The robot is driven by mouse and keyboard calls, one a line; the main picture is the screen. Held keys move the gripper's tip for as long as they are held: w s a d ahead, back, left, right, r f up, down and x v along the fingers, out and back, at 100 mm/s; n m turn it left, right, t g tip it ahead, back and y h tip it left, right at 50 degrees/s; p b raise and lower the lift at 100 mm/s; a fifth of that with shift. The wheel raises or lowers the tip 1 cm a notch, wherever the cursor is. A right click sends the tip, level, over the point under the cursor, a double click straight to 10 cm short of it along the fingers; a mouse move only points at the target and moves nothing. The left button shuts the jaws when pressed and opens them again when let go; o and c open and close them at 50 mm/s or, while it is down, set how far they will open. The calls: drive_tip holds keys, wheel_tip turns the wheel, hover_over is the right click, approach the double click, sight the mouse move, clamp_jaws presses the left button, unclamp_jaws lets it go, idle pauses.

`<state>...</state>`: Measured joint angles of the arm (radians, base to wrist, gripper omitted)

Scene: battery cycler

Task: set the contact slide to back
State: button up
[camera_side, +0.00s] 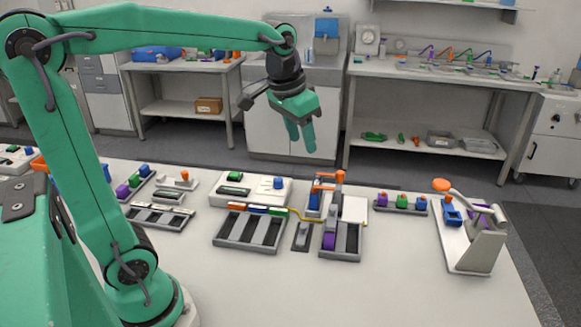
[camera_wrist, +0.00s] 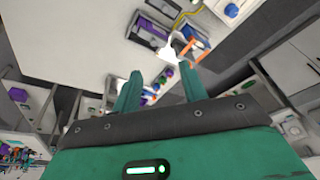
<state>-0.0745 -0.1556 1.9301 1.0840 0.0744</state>
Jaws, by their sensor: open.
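My gripper (camera_side: 302,140) hangs in the air above and behind the bench items, fingers pointing down, apart and empty. In the wrist view its two green fingers (camera_wrist: 160,90) are spread with nothing held between them. Near the middle of the bench is a fixture with an orange-topped upright (camera_side: 338,182) and a purple block (camera_side: 329,241) in a dark-slotted grey tray. Left of it is a small dark plate with a grey block (camera_side: 303,229). I cannot tell which part is the contact slide or how it is set. My gripper touches none of these.
A white box with a blue knob (camera_side: 279,182) and a yellow cable (camera_side: 299,215) stand left of the fixture. A grey tray (camera_side: 249,246) lies in front. A white lever press (camera_side: 484,247) stands right. The front of the bench (camera_side: 390,290) is clear.

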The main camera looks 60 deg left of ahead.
drive_tip(key=w+a+f+g, duration=0.2)
drive_tip(key=w+a+f, duration=0.1)
drive_tip(key=w, duration=0.7)
drive_tip(key=g, duration=0.1)
hover_over(341, 172)
drive_tip(key=f, duration=0.7)
drive_tip(key=shift+s, duration=0.25)
drive_tip(key=shift+w+a+f, duration=0.1)
drive_tip(key=shift+w+f, duration=0.15)
drive_tip(key=shift+f, duration=0.15)
drive_tip(key=shift+f, duration=0.1)
drive_tip(key=shift+f, duration=3.8)
clamp_jaws()
